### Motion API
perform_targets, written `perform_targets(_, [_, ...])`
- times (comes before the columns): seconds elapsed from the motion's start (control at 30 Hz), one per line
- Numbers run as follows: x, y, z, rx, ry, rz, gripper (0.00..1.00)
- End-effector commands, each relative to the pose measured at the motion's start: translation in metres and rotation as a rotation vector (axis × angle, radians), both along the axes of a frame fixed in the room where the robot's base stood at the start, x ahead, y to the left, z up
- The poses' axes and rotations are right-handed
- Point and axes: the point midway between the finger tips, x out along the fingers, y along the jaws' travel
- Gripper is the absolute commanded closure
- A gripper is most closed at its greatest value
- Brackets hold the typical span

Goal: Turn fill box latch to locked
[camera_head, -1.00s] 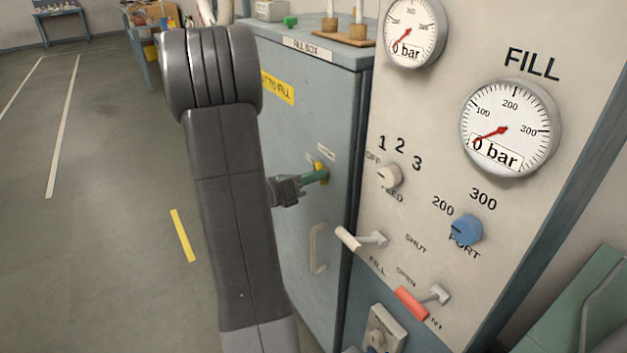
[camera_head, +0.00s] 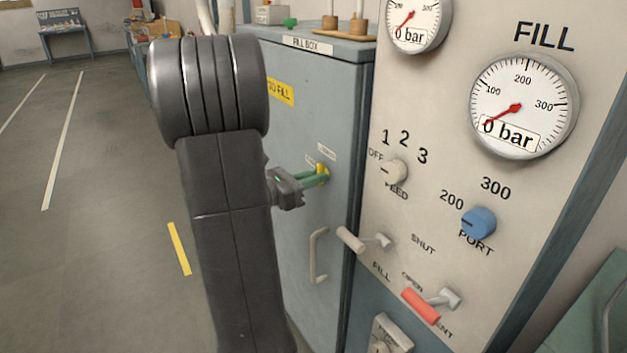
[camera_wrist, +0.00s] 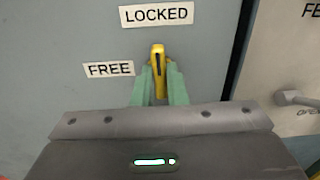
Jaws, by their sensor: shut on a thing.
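The fill box (camera_head: 290,120) is a grey-blue cabinet with a closed door. Its yellow latch (camera_wrist: 157,62) is between the green fingers of my gripper (camera_wrist: 156,88) in the wrist view. The latch points up toward the LOCKED label (camera_wrist: 156,15), and the FREE label (camera_wrist: 109,69) is to its left. In the head view the latch (camera_head: 323,173) is small and partly hidden by my gripper (camera_head: 318,178), which reaches it from the left. My gripper is shut on the latch.
The door handle (camera_head: 316,256) is below the latch. A panel to the right carries gauges, a blue port knob (camera_head: 478,223), a white fill lever (camera_head: 352,240) and a red lever (camera_head: 420,306). Open floor (camera_head: 110,190) lies to the left.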

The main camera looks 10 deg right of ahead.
Motion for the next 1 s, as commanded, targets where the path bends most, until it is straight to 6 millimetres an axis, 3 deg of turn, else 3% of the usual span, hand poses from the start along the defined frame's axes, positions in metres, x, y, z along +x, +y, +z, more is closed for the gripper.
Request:
perform_targets(0.27, [0.000, 0.000, 0.000, 0.001, 0.000, 0.000, 1.00])
perform_targets(0.3, [0.000, 0.000, 0.000, 0.001, 0.000, 0.000, 0.84])
perform_targets(0.4, [0.000, 0.000, 0.000, 0.001, 0.001, 0.000, 0.66])
perform_targets(0.77, [-0.001, 0.003, 0.000, 0.001, 0.001, 0.001, 0.66])
perform_targets(1.0, [-0.009, 0.029, 0.000, 0.000, 0.002, 0.006, 0.66])
